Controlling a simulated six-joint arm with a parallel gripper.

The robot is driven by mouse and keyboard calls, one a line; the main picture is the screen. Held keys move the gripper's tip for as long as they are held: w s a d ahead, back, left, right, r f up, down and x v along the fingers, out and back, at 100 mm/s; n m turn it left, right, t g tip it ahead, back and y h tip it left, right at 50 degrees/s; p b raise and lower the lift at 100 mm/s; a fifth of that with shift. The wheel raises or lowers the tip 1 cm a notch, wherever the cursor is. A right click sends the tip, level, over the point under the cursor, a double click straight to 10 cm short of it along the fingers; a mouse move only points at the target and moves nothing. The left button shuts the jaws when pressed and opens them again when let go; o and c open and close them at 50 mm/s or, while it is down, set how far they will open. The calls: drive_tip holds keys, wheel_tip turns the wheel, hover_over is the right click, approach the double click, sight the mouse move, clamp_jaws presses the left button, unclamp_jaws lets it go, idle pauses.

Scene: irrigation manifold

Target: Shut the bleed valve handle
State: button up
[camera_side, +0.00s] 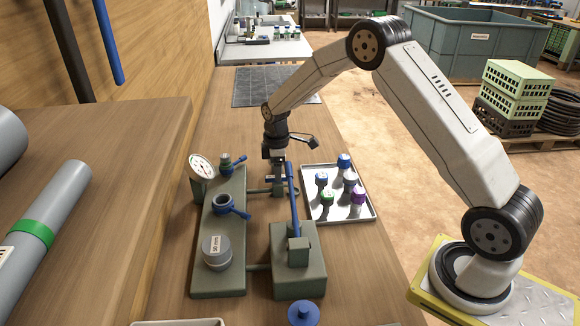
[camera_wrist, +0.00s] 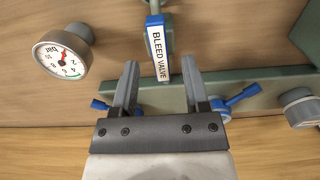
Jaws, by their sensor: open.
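The bleed valve handle (camera_wrist: 157,45) is a blue lever with a white "BLEED VALVE" label. In the wrist view it comes down from the top, its free end between my fingertips with a gap on each side. In the side view a long blue lever (camera_side: 294,205) rises steeply from a green block (camera_side: 299,275); it looks like this handle. My gripper (camera_wrist: 160,66) is open, its two grey fingers either side of the lever's end. In the side view my gripper (camera_side: 278,180) is beside the lever's upper end, partly overlapped by it. Contact is not visible.
A green manifold plate (camera_side: 207,275) carries a pressure gauge (camera_side: 201,166), small blue valve handles (camera_side: 238,211) and a grey cap (camera_side: 217,251). A white tray (camera_side: 356,214) with several coloured fittings lies to the right. The bench beyond has a dark mat (camera_side: 255,88).

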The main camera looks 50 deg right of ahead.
drive_tip(key=shift+f, duration=0.9)
clamp_jaws()
